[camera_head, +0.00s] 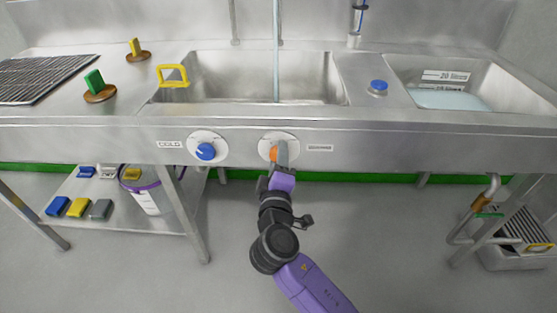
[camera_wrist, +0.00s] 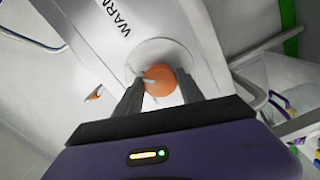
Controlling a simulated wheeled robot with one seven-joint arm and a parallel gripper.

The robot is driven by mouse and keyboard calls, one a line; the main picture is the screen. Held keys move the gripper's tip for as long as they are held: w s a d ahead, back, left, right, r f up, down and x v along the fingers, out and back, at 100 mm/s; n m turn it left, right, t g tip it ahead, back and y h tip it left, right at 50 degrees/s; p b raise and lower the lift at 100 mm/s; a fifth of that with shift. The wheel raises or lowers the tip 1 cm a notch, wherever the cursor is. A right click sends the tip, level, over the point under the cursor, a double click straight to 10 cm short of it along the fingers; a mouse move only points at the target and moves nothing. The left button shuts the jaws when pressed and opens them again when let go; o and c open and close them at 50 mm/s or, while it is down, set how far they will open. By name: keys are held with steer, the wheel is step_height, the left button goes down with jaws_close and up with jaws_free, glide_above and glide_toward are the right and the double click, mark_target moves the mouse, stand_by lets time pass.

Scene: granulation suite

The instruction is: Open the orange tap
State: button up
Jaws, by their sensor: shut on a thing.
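The orange tap (camera_head: 274,154) is a round knob on a white dial plate (camera_head: 290,138), on the front panel of the steel sink unit. The wrist view shows the orange knob (camera_wrist: 166,82) between the two dark fingers, with a pale pointer at its left edge. My gripper (camera_head: 281,158) reaches up from below and is shut on the knob. In the wrist view my gripper (camera_wrist: 161,90) has one finger on each side of it. The fingers hide part of the knob and dial. A label by the dial begins "WARM" (camera_wrist: 118,18).
A blue knob (camera_head: 206,151) marked "COLD" sits to the left on the same panel. A thin pale vertical stream or pipe (camera_head: 277,60) runs down into the middle basin (camera_head: 230,75). Yellow and green handled items stand on the left worktop. A bucket (camera_head: 150,198) stands on the lower shelf.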

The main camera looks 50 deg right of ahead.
steer(key=o, duration=1.4)
steer(key=shift+a, duration=0.1)
steer(key=v, duration=0.7)
steer(key=shift+s+a, duration=0.25)
